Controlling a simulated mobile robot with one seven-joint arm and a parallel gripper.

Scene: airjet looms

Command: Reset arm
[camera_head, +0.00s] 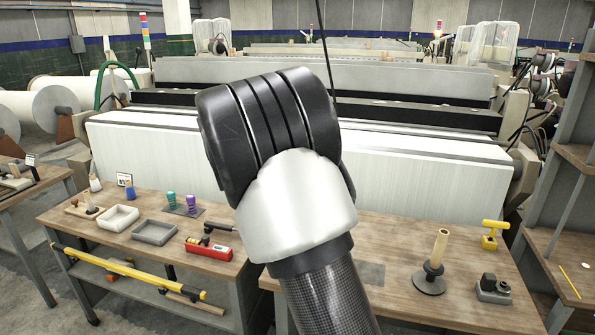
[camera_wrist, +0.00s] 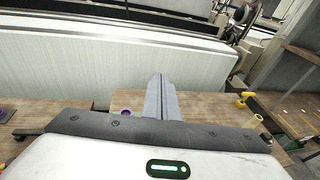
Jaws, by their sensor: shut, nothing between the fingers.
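My arm rises through the middle of the head view and hides part of the bench and loom behind it. My gripper is hidden in that view. In the wrist view my gripper (camera_wrist: 160,98) shows as grey fingers close together, shut and empty. It points over the wooden workbench (camera_wrist: 205,104) toward the white loom front. No object is touching the fingers as far as I can see.
The workbench (camera_head: 455,231) holds a spindle on a round base (camera_head: 430,280), a yellow tool (camera_head: 491,236), a red tool (camera_head: 208,248), and two trays (camera_head: 118,218). A long white loom (camera_head: 430,185) stands behind. A shelf (camera_head: 575,240) stands at the right.

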